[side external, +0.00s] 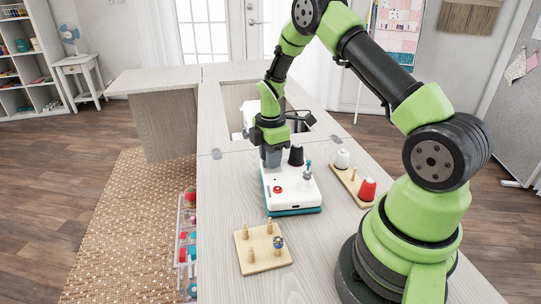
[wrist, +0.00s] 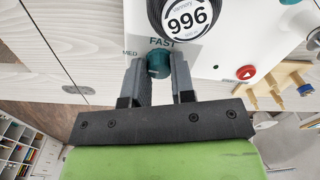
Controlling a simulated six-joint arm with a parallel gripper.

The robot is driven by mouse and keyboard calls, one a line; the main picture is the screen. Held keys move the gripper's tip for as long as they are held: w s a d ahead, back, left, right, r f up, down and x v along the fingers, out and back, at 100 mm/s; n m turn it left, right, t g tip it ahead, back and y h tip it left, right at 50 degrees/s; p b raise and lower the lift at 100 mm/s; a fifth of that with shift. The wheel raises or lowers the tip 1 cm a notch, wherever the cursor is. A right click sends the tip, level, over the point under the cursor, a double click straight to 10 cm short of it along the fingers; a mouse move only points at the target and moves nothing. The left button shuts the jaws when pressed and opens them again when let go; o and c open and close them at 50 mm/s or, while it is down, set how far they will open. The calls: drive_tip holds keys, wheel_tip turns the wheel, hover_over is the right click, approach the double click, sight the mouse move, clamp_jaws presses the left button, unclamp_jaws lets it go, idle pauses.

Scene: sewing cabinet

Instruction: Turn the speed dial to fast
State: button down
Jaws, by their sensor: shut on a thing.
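The white machine with a teal base (side external: 290,193) stands on the table in the side view. In the wrist view the teal speed dial (wrist: 159,61) is on its white face, just under the printed word FAST, with MED to the left. My gripper (wrist: 158,70) is shut on the dial, one grey finger at each side. In the side view my gripper (side external: 271,157) is at the far left of the machine, and the dial is hidden there. The dial's pointer is not clear to me.
A black thread spool (side external: 296,155) with a label reading 996 stands close to my gripper. A red button (side external: 278,190) is on the machine. A peg board (side external: 250,262) lies in front, and a board with white and red spools (side external: 368,190) lies right.

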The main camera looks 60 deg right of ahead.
drive_tip(key=m, duration=0.8)
drive_tip(key=shift+m, duration=0.4)
drive_tip(key=m, duration=0.4)
drive_tip(key=shift+d, duration=0.1)
drive_tip(key=shift+m, duration=2.1)
drive_tip(key=c, duration=1)
unclamp_jaws()
drive_tip(key=shift+o, duration=0.2)
